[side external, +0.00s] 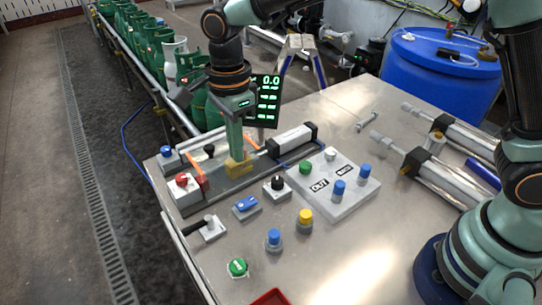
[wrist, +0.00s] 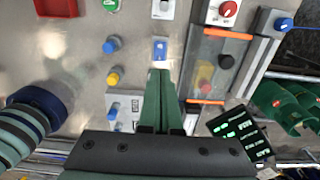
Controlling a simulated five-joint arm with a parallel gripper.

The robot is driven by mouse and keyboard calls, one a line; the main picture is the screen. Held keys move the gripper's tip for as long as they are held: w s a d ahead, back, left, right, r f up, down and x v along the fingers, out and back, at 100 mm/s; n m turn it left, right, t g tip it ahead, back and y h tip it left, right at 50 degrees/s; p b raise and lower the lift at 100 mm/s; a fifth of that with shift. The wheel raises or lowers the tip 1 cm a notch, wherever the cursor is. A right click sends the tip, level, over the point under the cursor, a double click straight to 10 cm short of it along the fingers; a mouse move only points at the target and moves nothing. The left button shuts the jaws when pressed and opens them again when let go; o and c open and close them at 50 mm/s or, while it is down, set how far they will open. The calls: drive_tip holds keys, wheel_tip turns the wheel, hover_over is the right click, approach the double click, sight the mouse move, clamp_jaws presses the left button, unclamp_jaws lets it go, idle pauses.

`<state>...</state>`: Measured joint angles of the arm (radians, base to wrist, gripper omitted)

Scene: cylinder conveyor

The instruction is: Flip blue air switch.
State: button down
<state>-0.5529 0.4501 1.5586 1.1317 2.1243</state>
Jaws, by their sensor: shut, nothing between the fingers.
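The blue switch (side external: 246,204) is a small blue rocker on a light plate, lying on the metal table in front of my gripper. It also shows in the wrist view (wrist: 160,48), just beyond the fingertips. My gripper (side external: 238,163) points down, shut and empty, above the near side of the rail, behind the switch. In the wrist view the green fingers (wrist: 161,74) are together, and their tips appear apart from the switch. A second blue knob (side external: 168,152) sits on a small box at the table's left edge; I cannot tell from its look whether it is an air control.
A red knob (side external: 182,180), black lever (side external: 208,226), black dial (side external: 277,185), blue button (side external: 273,238), yellow button (side external: 305,217) and green button (side external: 238,267) surround the switch. A raised button panel (side external: 340,203) is to the right. Green cylinders (side external: 150,40) line the conveyor.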

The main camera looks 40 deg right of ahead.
sight(242, 205)
wheel_tip(242, 205, down, 13)
drive_tip(key=shift+r, duration=0.2)
drive_tip(key=shift+f, duration=0.35)
